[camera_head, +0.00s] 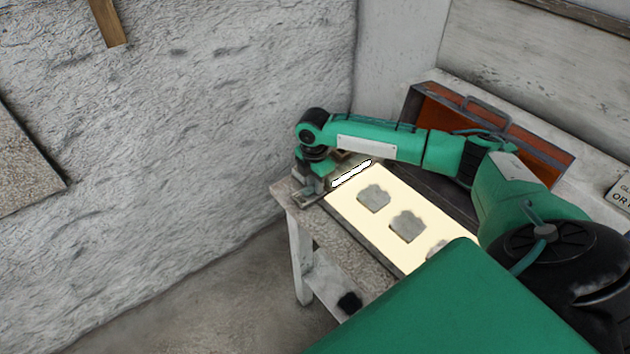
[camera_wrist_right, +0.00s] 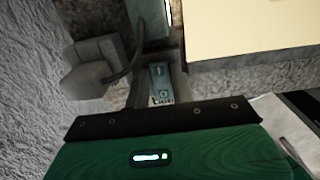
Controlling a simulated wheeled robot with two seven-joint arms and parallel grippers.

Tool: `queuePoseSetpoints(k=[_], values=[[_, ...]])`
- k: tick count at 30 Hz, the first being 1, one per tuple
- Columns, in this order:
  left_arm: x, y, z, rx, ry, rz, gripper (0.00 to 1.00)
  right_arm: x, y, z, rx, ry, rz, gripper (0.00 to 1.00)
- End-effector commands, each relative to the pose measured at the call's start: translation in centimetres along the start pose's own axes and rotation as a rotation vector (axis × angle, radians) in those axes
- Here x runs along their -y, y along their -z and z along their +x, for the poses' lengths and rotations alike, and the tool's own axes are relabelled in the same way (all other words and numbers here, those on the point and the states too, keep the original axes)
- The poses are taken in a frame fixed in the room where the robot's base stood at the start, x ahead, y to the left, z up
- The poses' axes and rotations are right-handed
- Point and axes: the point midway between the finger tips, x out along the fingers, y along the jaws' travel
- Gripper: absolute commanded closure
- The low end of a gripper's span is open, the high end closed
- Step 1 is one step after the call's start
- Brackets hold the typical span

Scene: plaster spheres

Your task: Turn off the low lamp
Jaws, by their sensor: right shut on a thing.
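The low lamp shows as a bright white glowing bar (camera_head: 352,174) near the left end of the lit panel, and it is on. My right gripper (camera_head: 313,188) is low at the table's left corner, just left of the glowing bar. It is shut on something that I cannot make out. The wrist view shows a small rocker switch (camera_wrist_right: 160,78) with a label under it, just beyond the green and black housing. Whether the fingers touch the switch is hidden. My left gripper is not in view.
The pale lit panel (camera_head: 350,205) carries several grey plaster pieces (camera_head: 373,198). A red-brown open case (camera_head: 550,165) stands behind my right arm. A grey block with a cable (camera_wrist_right: 92,70) lies left of the switch. A rough wall borders the table; floor shows at front left.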

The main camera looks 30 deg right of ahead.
Motion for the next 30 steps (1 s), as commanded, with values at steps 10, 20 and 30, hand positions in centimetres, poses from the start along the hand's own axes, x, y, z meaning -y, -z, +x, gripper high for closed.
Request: queuePoseSetpoints(k=[10, 20, 30], values=[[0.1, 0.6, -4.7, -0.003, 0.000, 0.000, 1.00, 0.1, 0.8, -0.8, 0.206, 0.005, -0.001, 0.99], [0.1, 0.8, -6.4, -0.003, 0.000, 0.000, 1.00, 0.0, 1.0, -0.4, 0.347, 0.002, 0.000, 0.99], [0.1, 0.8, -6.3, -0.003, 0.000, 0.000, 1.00, 0.0, 1.0, -0.3, 0.350, 0.001, 0.001, 0.69]])
